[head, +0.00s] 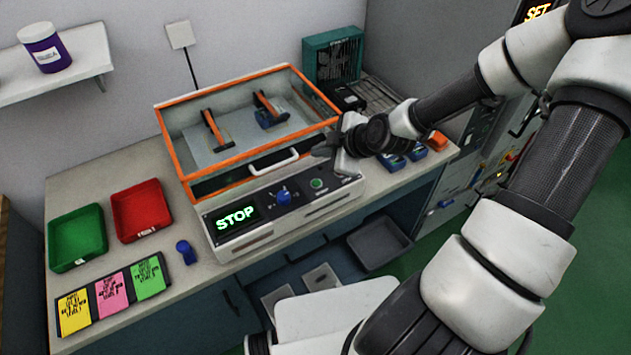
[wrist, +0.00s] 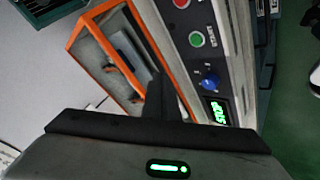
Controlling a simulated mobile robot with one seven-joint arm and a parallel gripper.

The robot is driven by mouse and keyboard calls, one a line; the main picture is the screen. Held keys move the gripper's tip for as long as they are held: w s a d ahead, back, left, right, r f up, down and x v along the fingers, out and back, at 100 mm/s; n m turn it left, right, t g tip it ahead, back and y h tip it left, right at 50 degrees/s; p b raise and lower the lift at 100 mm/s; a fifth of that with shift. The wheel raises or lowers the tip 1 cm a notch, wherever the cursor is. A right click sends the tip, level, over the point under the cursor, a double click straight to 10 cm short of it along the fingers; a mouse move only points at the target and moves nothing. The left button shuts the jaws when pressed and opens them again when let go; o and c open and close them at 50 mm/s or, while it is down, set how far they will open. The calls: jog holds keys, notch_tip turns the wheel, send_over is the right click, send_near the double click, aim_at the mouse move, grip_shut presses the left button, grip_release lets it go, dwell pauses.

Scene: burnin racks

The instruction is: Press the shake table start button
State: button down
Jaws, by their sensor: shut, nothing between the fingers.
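The shake table (head: 290,215) is a pale box with an orange-framed clear cover on the bench. Its dark front panel has a lit green display reading STOP (head: 237,217), a blue knob (head: 284,197) and a green button (head: 317,184). In the wrist view the green start button (wrist: 196,39) has START printed beside it, and a red button (wrist: 181,4) sits past it at the top edge. My gripper (head: 322,148) is shut and empty, above and behind the green button by the cover's front right corner. Its fingers (wrist: 158,97) appear apart from the button.
The cover's white handle (head: 273,163) juts out left of my gripper. Red (head: 140,210) and green (head: 77,237) trays, coloured cards (head: 112,292) and a small blue object (head: 186,252) lie on the left bench. Small blue items lie right of the shake table. Space before the panel is clear.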

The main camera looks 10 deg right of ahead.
aim_at(316, 183)
notch_tip(316, 183, down, 9)
jog(key=b, duration=0.7)
jog(key=shift+b, duration=0.35)
dwell(1.5)
jog(key=shift+f+b, duration=0.3)
jog(key=shift+f, duration=0.05)
jog(key=shift+f+b, duration=0.35)
jog(key=shift+f, duration=0.05)
dwell(0.6)
jog(key=shift+r, duration=0.1)
jog(key=shift+r+p, duration=0.75)
